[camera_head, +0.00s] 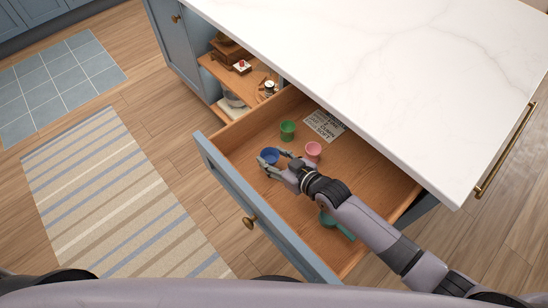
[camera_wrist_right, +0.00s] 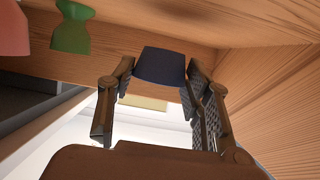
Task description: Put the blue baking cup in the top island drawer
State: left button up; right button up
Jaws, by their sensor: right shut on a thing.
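The blue baking cup (camera_head: 270,155) is within the open top island drawer (camera_head: 226,178), near its front left side, upright or nearly so. My right gripper (camera_head: 274,161) reaches into the drawer from the right and is shut on the cup. The right wrist view shows the dark blue cup (camera_wrist_right: 160,66) between the two fingertips (camera_wrist_right: 158,84). I cannot tell whether its base touches the drawer floor. My left gripper is not in view.
A green cup (camera_head: 288,130), a pink cup (camera_head: 313,150), a printed card (camera_head: 323,124) and a teal scoop-like item (camera_head: 328,218) are in the drawer. The white countertop (camera_head: 400,70) overhangs its back. Open shelves (camera_head: 225,75) stand to the left.

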jog(key=shift+f+b, duration=0.5)
jog(key=shift+f, duration=0.1)
jog(key=o, duration=1)
jog(key=shift+c, duration=0.2)
